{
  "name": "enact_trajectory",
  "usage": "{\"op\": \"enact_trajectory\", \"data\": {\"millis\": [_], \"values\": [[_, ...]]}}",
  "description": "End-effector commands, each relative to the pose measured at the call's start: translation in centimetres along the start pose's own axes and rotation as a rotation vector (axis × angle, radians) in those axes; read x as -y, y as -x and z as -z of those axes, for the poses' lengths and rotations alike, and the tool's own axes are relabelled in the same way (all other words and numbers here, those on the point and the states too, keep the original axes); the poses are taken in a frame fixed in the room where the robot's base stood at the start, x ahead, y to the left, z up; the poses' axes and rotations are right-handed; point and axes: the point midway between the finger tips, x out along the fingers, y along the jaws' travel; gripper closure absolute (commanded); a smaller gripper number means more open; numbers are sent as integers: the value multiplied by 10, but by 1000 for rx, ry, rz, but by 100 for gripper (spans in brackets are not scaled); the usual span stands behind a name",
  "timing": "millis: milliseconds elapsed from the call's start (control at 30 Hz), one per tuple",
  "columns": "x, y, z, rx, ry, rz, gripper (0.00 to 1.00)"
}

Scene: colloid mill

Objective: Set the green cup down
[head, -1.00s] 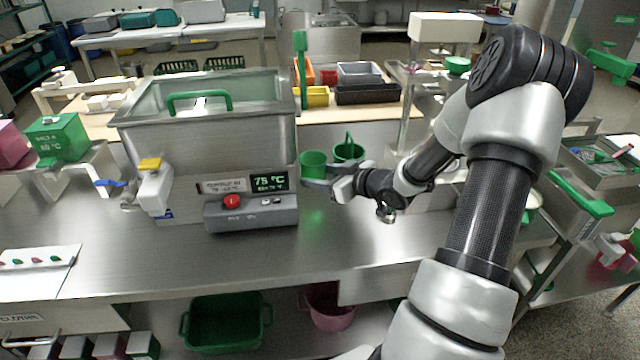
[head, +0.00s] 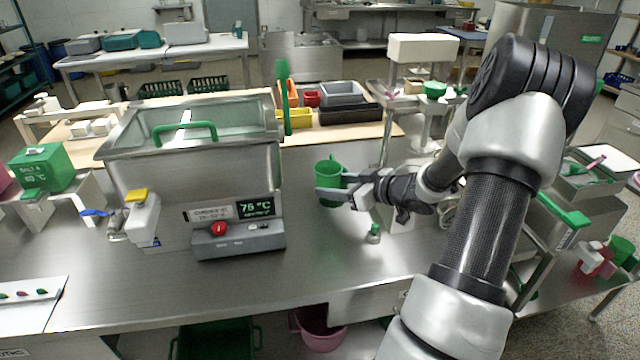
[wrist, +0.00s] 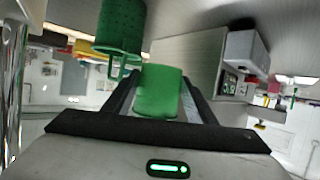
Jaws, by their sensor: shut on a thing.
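My gripper (head: 332,189) is shut on a small green cup (wrist: 158,92), which sits between the two fingers in the wrist view. In the head view the fingers and a second green cup overlap it, so little of it shows. The second green cup (head: 328,169), with a handle, is just behind my fingertips, right of the steel tank. It also shows at the upper left in the wrist view (wrist: 120,27). I cannot tell whether the held cup touches the steel counter (head: 270,285).
The steel tank (head: 190,160) with its control box (head: 238,238) stands left of my gripper. A small silver piece with a green top (head: 373,233) is on the counter below my wrist. The counter in front of the control box is clear.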

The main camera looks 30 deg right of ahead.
Motion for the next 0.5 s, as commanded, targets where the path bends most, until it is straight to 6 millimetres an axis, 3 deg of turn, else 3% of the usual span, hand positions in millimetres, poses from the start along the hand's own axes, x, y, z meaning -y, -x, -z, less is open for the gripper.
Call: {"op": "enact_trajectory", "data": {"millis": [500], "values": [[-47,48,-22,0,-1,-2,76]]}}
